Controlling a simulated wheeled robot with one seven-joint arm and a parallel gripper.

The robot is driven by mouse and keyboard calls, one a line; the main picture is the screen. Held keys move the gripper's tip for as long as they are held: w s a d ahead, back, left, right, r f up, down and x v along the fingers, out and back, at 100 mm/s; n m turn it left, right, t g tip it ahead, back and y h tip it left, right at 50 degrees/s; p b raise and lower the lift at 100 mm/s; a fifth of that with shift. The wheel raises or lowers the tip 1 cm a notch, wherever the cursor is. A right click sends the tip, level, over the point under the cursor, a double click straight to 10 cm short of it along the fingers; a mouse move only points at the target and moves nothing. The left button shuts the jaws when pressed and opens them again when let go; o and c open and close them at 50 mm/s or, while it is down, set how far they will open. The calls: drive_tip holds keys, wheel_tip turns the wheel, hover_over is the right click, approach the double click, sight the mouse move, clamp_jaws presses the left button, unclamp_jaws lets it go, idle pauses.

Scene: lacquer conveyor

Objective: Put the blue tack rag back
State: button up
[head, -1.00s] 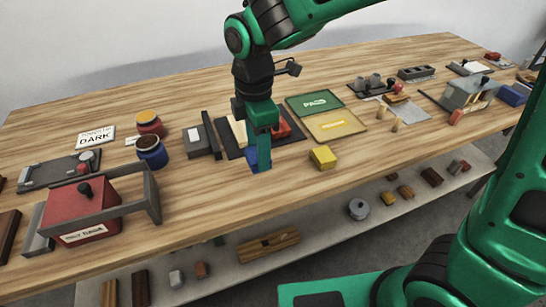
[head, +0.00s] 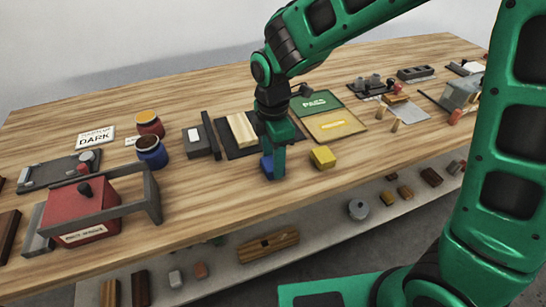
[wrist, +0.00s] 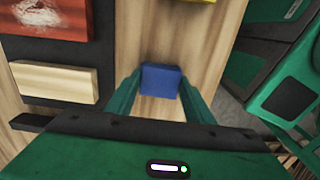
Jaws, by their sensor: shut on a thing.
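The blue tack rag (head: 266,167) is a small blue block, partly hidden by a finger in the head view. It shows between both fingers in the wrist view (wrist: 161,80). My gripper (head: 275,174) points down and is shut on the rag, near the front of the wooden bench. I cannot tell whether the rag touches the wood. A yellow block (head: 322,157) sits just right of the gripper.
Behind the gripper lies a dark mat (head: 228,146) with a pale wood strip (head: 241,129) and a red piece (wrist: 48,18). A green PASS pad (head: 315,103) and a yellow pad (head: 337,125) lie right of it. Paint pots (head: 151,153) stand left.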

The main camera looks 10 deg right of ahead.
drive_tip(key=o, duration=1)
drive_tip(key=shift+f, duration=0.1)
wheel_tip(320, 180, up, 12)
drive_tip(key=shift+r, duration=0.15)
